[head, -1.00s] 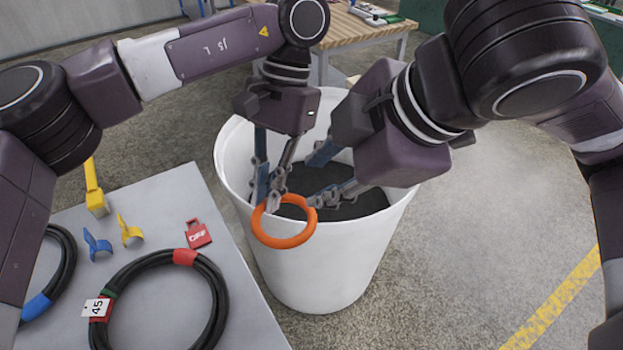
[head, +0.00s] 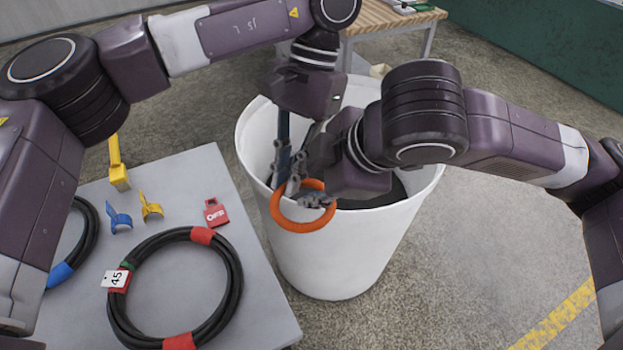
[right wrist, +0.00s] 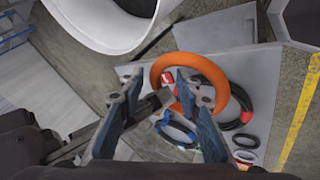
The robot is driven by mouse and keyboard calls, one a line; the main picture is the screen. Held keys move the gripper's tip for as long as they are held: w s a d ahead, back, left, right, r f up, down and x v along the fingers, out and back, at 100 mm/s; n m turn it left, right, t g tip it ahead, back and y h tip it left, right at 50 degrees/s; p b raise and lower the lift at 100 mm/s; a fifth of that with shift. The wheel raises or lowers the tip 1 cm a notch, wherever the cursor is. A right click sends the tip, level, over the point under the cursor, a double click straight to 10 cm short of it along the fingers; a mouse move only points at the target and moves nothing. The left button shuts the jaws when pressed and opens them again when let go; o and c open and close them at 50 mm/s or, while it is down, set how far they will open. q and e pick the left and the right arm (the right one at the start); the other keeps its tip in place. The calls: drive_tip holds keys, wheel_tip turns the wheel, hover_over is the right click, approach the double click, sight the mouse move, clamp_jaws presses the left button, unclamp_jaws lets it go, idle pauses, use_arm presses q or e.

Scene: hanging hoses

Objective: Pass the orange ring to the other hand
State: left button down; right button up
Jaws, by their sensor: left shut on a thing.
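The orange ring (head: 297,226) hangs in front of the near rim of the white bin, in the head view. My left gripper (head: 293,186) comes down from above and is shut on the ring's upper left part. My right gripper (head: 318,198) is at the ring's upper right, its fingers partly hidden by its own wrist. In the right wrist view its two fingers stand apart, with the near side of the orange ring (right wrist: 196,60) between them. One finger overlaps the ring's opening; I cannot tell whether it touches the ring.
The white bin (head: 340,265) with dark contents stands just behind and below the grippers. A grey table (head: 200,165) at left carries a coiled black hose (head: 236,290), a red tag (head: 216,213), and blue (head: 118,218) and yellow (head: 151,207) clips. Floor at right is clear.

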clamp_jaws()
use_arm(q)
drive_tip(key=c, duration=1.9)
unclamp_jaws()
drive_tip(key=shift+d, duration=0.1)
use_arm(e)
drive_tip(key=shift+a, duration=0.1)
